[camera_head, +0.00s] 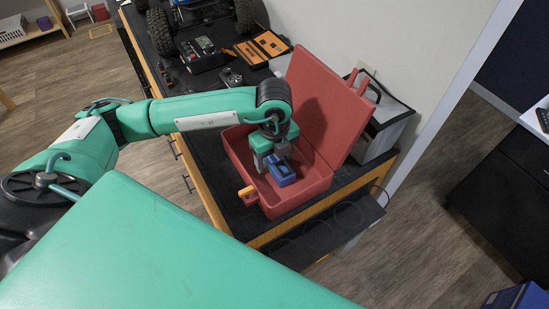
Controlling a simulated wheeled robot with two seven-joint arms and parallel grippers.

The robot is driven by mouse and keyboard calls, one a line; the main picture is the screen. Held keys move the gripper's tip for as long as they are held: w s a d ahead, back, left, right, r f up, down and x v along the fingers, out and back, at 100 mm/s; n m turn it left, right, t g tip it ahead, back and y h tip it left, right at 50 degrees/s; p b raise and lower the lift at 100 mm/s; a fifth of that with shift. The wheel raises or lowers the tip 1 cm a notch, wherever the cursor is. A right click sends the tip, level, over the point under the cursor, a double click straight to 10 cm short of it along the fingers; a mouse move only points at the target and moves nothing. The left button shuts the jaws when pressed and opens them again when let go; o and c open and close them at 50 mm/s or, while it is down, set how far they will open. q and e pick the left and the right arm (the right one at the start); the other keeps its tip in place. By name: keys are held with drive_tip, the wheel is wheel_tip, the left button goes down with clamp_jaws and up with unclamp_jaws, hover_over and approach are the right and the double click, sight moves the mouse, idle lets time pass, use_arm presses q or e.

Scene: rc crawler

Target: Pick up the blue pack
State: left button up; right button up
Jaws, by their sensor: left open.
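The blue pack (281,174) lies inside the open red case (316,181) on the workbench. My left gripper (272,160) reaches down into the case and is right at the pack, over its upper left part. The jaws are open. The gripper hides part of the pack, and I cannot tell whether the fingers touch it. My right gripper does not show.
The red lid (318,97) stands open behind the case. An orange latch (246,191) juts from the case's front left. A grey box (382,130) stands right of the lid. A large-wheeled crawler (200,22) and an orange tool kit (262,48) sit farther back.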

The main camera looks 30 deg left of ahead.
use_arm(q)
drive_tip(key=c, duration=1.3)
drive_tip(key=shift+r, duration=0.1)
